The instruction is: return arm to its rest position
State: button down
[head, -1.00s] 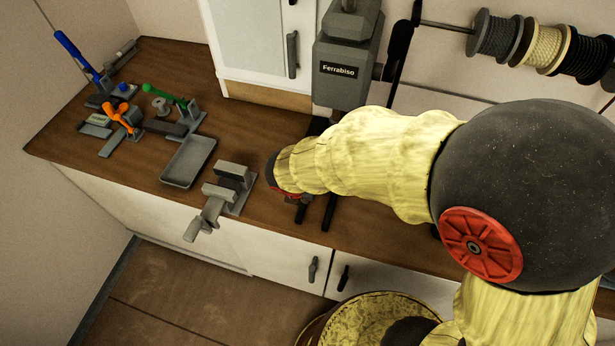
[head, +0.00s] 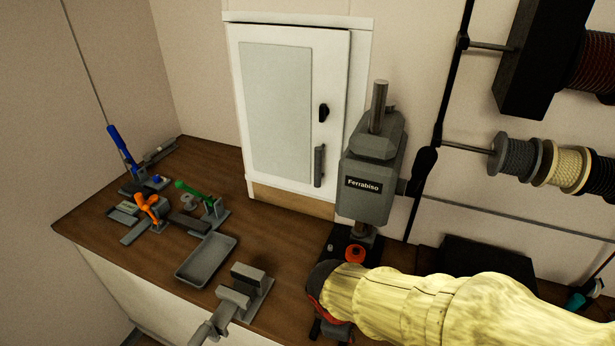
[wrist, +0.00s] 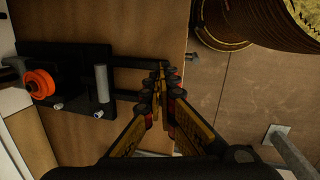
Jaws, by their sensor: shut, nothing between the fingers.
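My arm, in a pale yellow sleeve, reaches in from the lower right of the head view. My gripper (wrist: 162,80) shows in the wrist view with its two yellow-and-black fingers together and nothing between them. It hangs over the wooden bench's front edge (wrist: 184,60), near the drill press base (wrist: 92,92). In the head view the gripper is mostly hidden at the bottom, beside the grey vise (head: 250,278).
The grey drill press (head: 368,185) stands behind my gripper. A tray (head: 206,260) and toggle clamps with orange (head: 150,207) and green handles lie left. A white cabinet (head: 290,110) stands at the back.

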jog(key=s+d+r+m+t+y+b, duration=0.2)
jog(key=s+d+r+m+b, duration=0.3)
jog(key=d+r+m, duration=0.5)
notch_tip(320, 180, up, 3)
jog(key=s+m+t, duration=0.1)
jog(key=m, duration=0.3)
jog(key=shift+s+d+t, duration=0.2)
jog(key=shift+s+t, duration=0.05)
jog(key=shift+t, duration=0.15)
